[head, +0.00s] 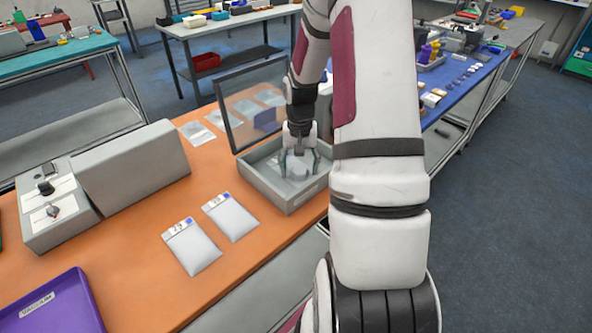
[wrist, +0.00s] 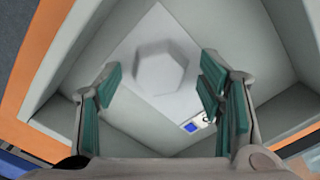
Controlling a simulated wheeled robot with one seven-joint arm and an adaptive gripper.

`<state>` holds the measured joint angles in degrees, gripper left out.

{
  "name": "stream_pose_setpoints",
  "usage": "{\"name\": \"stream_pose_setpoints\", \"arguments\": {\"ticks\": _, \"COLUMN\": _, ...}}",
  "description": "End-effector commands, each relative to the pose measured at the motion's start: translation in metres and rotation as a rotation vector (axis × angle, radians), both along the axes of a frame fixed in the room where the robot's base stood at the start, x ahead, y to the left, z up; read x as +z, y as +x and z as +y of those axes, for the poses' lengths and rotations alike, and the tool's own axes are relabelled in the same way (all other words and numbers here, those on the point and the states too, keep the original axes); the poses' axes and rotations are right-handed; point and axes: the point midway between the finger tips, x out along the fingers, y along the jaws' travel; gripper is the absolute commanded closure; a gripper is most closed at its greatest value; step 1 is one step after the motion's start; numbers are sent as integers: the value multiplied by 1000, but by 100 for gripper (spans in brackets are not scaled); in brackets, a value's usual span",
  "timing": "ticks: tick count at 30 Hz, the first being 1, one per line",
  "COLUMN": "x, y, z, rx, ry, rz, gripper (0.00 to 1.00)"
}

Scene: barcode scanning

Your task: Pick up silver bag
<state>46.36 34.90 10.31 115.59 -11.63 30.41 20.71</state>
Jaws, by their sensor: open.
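A silver bag (wrist: 150,98) lies flat in the grey box, with a raised six-sided bulge in its middle. A blue-marked label (wrist: 193,125) is at one corner of the bag. My gripper (head: 299,170) reaches down into the box, over the bag. In the wrist view its green-padded fingers (wrist: 162,100) are open, spread on either side of the bag, with nothing between them. Whether the fingertips touch the bag cannot be told. Two more silver bags (head: 191,246) (head: 230,217) with labels lie on the orange table, left of the box.
The grey box (head: 301,197) has low walls close around my gripper, and its clear lid (head: 233,115) stands open behind. Several flat clear packets lie behind the lid. A grey case (head: 132,168) and a purple tray (head: 55,308) occupy the left. The orange table (head: 262,262) is bare in front.

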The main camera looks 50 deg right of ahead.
Motion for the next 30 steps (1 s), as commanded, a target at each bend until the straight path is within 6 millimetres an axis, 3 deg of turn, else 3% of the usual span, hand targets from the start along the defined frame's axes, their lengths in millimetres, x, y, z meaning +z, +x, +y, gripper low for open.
{"name": "stream_pose_setpoints", "arguments": {"ticks": 3, "x": 0, "y": 0, "z": 0, "rx": 0, "ry": 0, "rz": 0, "gripper": 38}}
{"name": "stream_pose_setpoints", "arguments": {"ticks": 10, "x": 0, "y": 0, "z": 0, "rx": 0, "ry": 1, "rz": 1, "gripper": 90}}
{"name": "stream_pose_setpoints", "arguments": {"ticks": 13, "x": 0, "y": 0, "z": 0, "rx": 0, "ry": 0, "rz": 0, "gripper": 91}}
{"name": "stream_pose_setpoints", "arguments": {"ticks": 14, "x": 0, "y": 0, "z": 0, "rx": 0, "ry": 0, "rz": 0, "gripper": 96}}
{"name": "stream_pose_setpoints", "arguments": {"ticks": 20, "x": 3, "y": 0, "z": 0, "rx": 0, "ry": -1, "rz": 1, "gripper": 96}}
{"name": "stream_pose_setpoints", "arguments": {"ticks": 23, "x": 13, "y": 1, "z": -1, "rx": -1, "ry": -3, "rz": -1, "gripper": 96}}
{"name": "stream_pose_setpoints", "arguments": {"ticks": 30, "x": 58, "y": 1, "z": -1, "rx": -1, "ry": -4, "rz": -3, "gripper": 96}}
